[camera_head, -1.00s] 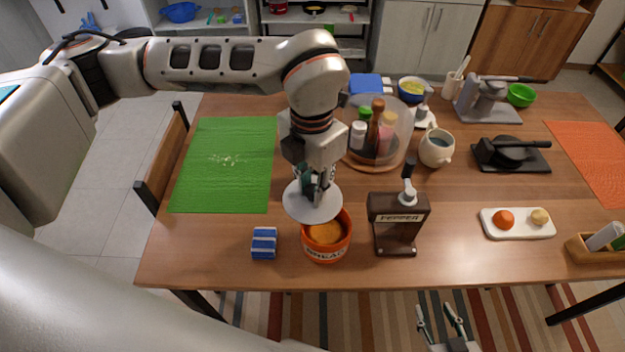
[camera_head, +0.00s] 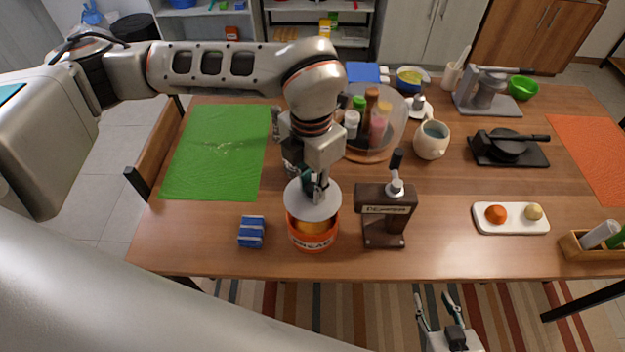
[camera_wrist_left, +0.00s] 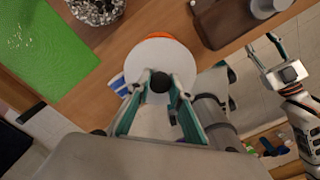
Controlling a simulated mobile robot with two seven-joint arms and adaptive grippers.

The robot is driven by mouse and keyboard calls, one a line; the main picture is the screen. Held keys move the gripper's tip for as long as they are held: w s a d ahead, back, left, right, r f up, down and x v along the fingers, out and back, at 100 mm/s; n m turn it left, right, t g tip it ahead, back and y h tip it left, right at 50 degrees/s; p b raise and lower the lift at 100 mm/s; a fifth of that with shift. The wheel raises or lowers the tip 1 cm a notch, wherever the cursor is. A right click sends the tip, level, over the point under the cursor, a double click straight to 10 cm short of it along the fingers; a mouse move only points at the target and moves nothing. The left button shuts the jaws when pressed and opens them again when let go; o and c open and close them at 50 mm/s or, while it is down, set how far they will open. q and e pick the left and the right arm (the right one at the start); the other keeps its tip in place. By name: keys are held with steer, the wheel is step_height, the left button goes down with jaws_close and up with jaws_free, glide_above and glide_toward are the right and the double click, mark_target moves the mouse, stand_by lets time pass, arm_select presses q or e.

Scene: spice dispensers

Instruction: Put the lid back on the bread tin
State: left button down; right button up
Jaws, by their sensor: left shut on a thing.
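The orange bread tin (camera_head: 314,236) stands near the table's front edge, its label facing the front. The round white lid (camera_head: 311,205) is over the back part of the tin's mouth, and orange contents show in front of it. In the left wrist view the lid (camera_wrist_left: 150,62) covers most of the tin, with an orange rim (camera_wrist_left: 172,40) showing at the far side. My left gripper (camera_head: 313,186) is shut on the lid's dark knob (camera_wrist_left: 160,83). I cannot tell whether the lid touches the rim. My right gripper (camera_head: 440,308) is open and empty, beyond the table's front edge.
A brown pepper dispenser (camera_head: 386,212) stands just right of the tin. A blue-and-white striped block (camera_head: 251,232) lies to the left. A green mat (camera_head: 220,150) lies behind left. A clear-walled carousel (camera_head: 395,130) of bottles stands behind the arm.

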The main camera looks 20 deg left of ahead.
mark_target(312, 203)
arm_select(q)
step_height(312, 203, down, 3)
steer(key=shift+r+b, duration=0.15)
steer(key=shift+b, duration=0.35)
steer(key=shift+f+b, duration=0.9)
steer(key=shift+f, duration=0.3)
steer(key=shift+f+b, duration=0.5)
steer(key=shift+b, duration=0.1)
stand_by(0.8)
stand_by(0.3)
steer(key=c, duration=1.7)
jaws_free()
steer(key=shift+r, duration=0.1)
step_height(312, 203, up, 12)
steer(key=shift+s+f, duration=0.1)
